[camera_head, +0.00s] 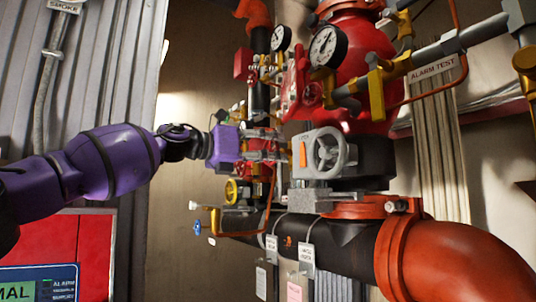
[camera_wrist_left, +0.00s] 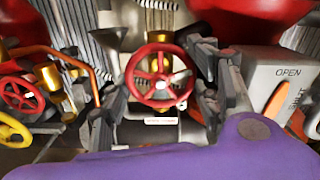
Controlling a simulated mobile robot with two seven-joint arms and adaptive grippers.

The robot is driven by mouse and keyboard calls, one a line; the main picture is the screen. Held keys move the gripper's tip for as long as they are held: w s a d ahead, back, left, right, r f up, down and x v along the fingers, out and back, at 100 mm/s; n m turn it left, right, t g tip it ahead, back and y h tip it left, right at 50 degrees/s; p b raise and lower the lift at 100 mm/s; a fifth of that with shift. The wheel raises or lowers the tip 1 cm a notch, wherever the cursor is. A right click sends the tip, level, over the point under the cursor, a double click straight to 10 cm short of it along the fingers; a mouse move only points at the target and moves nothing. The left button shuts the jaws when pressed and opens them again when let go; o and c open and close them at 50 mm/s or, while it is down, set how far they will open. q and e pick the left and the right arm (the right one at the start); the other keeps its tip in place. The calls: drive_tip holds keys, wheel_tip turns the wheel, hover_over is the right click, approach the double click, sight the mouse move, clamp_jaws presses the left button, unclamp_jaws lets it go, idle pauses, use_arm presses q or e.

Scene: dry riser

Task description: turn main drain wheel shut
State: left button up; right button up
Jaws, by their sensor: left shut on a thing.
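A red handwheel (camera_wrist_left: 160,75) with a pale hub is in the middle of the left wrist view. A small white label with red lettering (camera_wrist_left: 160,121) sits just below it; I take this wheel as the main drain wheel. My left gripper (camera_wrist_left: 161,82) has one finger on each side of the wheel and is shut on its rim. In the head view my left gripper (camera_head: 265,146) reaches in from the left to the red valve piping, and the fingers largely hide the wheel there. My right gripper is not in view.
A grey handwheel (camera_head: 326,153) on a box with an orange indicator stands right of my gripper. A yellow wheel (camera_head: 232,191) and a blue handle (camera_head: 197,227) sit below. Gauges (camera_head: 328,47) are above. A smaller red wheel (camera_wrist_left: 22,93) is at left in the wrist view.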

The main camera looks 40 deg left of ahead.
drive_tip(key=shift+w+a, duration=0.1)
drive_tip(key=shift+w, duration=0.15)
use_arm(q)
drive_tip(key=o, duration=1.2)
drive_tip(key=shift+w, duration=0.1)
drive_tip(key=shift+c, duration=0.2)
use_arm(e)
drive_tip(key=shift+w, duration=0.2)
use_arm(q)
drive_tip(key=v, duration=1.2)
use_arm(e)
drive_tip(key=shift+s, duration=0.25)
